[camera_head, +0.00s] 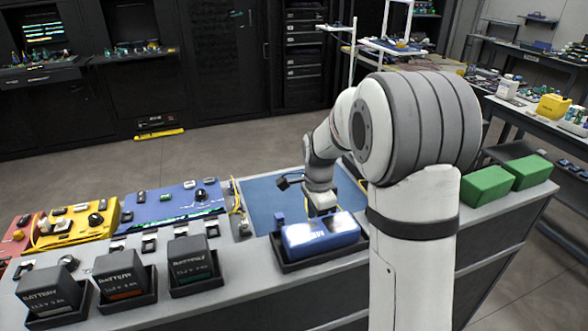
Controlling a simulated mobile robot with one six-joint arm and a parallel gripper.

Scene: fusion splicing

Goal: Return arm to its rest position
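My white and grey arm rises at the right centre and reaches forward and down over the bench. My gripper (322,205) is at the end of the arm, low over the bench and just above and behind a blue device (320,236) in a dark tray. The fingers are small and partly hidden, so I cannot tell whether they are open or shut, or whether they touch the device.
Several black battery blocks (122,274) stand in holders at the front left. Yellow (75,226) and blue (172,204) panels lie behind them. A blue mat (262,196) lies behind the device. Green boxes (488,186) sit at the bench's right end.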

